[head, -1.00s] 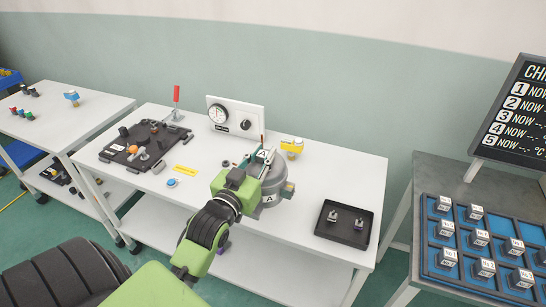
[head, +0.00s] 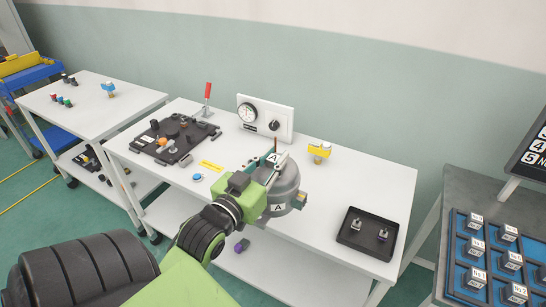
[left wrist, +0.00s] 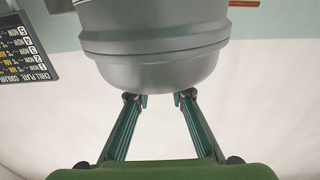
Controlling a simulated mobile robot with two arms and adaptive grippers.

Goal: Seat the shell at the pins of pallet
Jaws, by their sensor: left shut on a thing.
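A grey rounded metal shell (head: 288,186) with white A labels is held in my left gripper (head: 272,180) at the middle of the white table. In the left wrist view the shell (left wrist: 155,65) fills the top, with the two fingertips (left wrist: 160,97) at its lower edge. The left gripper is shut on the shell. The gripper partly covers the shell in the head view, and whether its underside clears the table is hard to tell. The black pallet (head: 190,160), with dark round parts and an orange knob on it, lies at the table's left end, apart from the shell. My right gripper is out of view.
A gauge panel (head: 281,120) stands at the back, and a red-handled lever (head: 208,93) is behind the pallet. A yellow block (head: 320,149) sits behind the shell. A black tray (head: 350,240) with two small parts is at right. A yellow label (head: 211,165) and blue button (head: 197,178) lie beside the pallet.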

